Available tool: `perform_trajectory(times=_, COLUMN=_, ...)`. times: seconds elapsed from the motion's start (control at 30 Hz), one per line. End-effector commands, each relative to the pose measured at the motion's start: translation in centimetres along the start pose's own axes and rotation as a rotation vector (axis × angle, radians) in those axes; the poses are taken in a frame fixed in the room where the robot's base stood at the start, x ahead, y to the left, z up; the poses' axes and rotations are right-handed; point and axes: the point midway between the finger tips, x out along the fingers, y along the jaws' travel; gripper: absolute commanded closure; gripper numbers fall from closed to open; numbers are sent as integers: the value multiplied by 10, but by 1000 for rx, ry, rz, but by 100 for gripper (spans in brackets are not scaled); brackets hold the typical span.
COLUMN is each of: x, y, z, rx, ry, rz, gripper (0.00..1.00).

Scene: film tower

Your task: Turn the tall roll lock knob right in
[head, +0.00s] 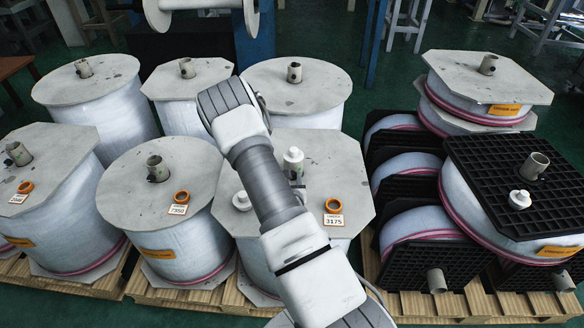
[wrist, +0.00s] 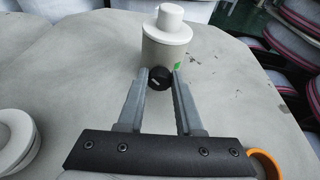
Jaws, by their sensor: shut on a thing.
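The tall roll (head: 340,165) with the tag 3175 stands upright behind my arm, a grey octagonal flange on top. A white cap (head: 293,163) sits on its core; the cap also shows in the wrist view (wrist: 167,32). The black lock knob (wrist: 159,78) with a pale line across its face sticks out of the side of the core, below the cap. A small green mark (wrist: 177,66) is beside it. My gripper (wrist: 160,82) is shut on the knob, one finger on each side.
An orange ring (head: 333,205) lies at the flange's front edge, and a loose white cap (head: 242,200) lies to the left. Other rolls (head: 160,180) stand close on the left.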

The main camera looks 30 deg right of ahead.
Motion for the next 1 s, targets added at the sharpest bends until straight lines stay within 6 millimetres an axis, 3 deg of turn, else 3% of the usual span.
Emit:
perform_trajectory(times=0.03, x=-4, y=-1, z=7, rx=22, ry=5, rz=10, gripper=100)
perform_trajectory(times=0.67, x=-3, y=-3, z=2, rx=393, ry=-21, rz=139, gripper=100)
perform_trajectory(times=1.0, x=-1, y=-4, z=-2, rx=690, ry=-40, rz=240, gripper=100)
